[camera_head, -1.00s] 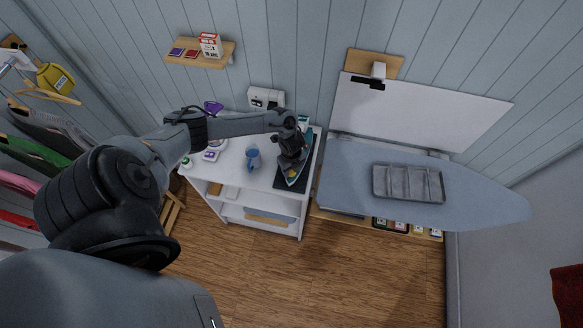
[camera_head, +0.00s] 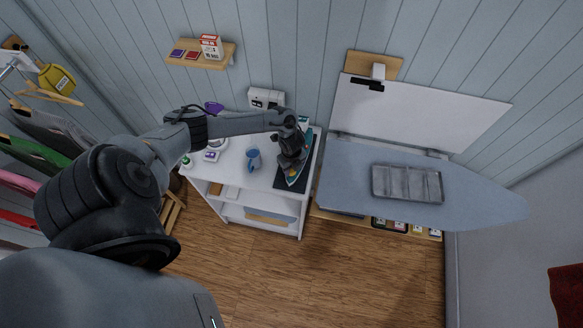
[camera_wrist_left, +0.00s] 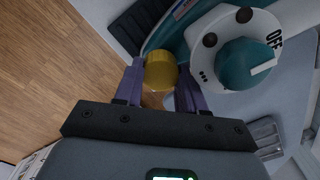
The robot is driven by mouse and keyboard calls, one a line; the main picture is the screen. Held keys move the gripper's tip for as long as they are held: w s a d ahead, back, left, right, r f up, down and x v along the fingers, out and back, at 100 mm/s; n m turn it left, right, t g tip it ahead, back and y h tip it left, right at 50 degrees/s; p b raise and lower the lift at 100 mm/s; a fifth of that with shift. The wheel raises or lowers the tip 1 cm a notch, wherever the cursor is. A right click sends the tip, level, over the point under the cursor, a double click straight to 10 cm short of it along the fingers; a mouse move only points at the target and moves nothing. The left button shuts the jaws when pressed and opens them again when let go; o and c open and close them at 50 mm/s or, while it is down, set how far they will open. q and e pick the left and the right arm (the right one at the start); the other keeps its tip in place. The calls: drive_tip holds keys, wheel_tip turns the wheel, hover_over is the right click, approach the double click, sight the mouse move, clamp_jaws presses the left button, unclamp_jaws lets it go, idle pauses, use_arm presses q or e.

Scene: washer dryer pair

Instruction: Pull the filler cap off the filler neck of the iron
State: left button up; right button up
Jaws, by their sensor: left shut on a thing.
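The iron (camera_head: 302,171) stands on a dark mat (camera_head: 281,181) on the white cart top, partly hidden by my left gripper in the head view. In the left wrist view the iron (camera_wrist_left: 205,30) shows a teal and white body and a teal dial marked OFF. The yellow filler cap (camera_wrist_left: 160,71) sits between the two fingers of my left gripper (camera_wrist_left: 158,88), which is shut on it. In the head view the left gripper (camera_head: 291,161) is over the iron. The filler neck is hidden, so I cannot tell whether the cap is still seated. The right gripper is not in view.
A blue jug (camera_head: 254,160) stands on the cart (camera_head: 229,184) left of the iron. The ironing board (camera_head: 465,201) with a grey tray (camera_head: 378,183) lies to the right. A wall shelf (camera_head: 188,62) holds a red and white carton (camera_head: 211,46).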

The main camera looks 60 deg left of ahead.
use_arm(q)
drive_tip(key=shift+r+p, duration=0.85)
drive_tip(key=shift+r, duration=0.35)
drive_tip(key=shift+r+p, duration=0.75)
drive_tip(key=shift+r, duration=1.85)
